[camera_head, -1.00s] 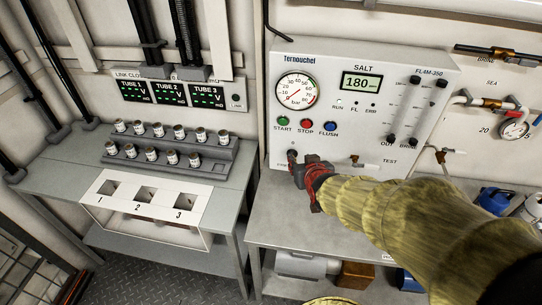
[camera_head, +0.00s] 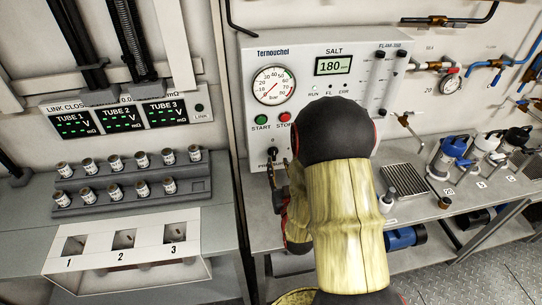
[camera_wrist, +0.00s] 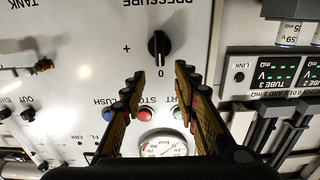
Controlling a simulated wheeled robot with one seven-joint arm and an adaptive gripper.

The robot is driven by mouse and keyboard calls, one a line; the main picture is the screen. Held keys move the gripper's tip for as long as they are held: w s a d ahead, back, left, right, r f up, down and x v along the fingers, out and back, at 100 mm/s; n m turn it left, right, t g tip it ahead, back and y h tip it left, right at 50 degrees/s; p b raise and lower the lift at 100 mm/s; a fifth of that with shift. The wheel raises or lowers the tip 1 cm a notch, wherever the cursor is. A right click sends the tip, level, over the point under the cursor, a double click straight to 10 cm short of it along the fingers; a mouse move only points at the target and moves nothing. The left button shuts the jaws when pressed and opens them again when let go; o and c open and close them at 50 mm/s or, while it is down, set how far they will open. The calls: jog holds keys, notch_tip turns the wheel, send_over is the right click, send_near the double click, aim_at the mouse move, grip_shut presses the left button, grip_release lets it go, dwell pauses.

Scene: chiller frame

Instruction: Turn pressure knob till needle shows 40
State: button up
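The black pressure knob (camera_wrist: 159,46) is on the white panel, under the word PRESSURE, in the upside-down wrist view. Its white mark points to the 0. My gripper (camera_wrist: 159,78) is open. Its two fingers are spread to either side of the knob in that view, short of it and apart from it. In the head view my gripper (camera_head: 279,183) is at the panel's lower left, partly hidden by my arm. The round pressure gauge (camera_head: 273,86) has its thin red needle toward the lower left, at the low end; the exact reading is too small to tell.
The green START button (camera_head: 260,119) and red STOP button (camera_head: 285,117) sit below the gauge. The SALT display (camera_head: 334,66) reads 180. A rack of small tubes (camera_head: 130,184) stands on the left bench. Pumps (camera_head: 450,155) stand at the right.

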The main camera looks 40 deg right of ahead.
aim_at(274, 151)
jog(key=x, duration=0.6)
jog(key=shift+b, duration=0.4)
jog(key=shift+c, duration=1.1)
grip_shut()
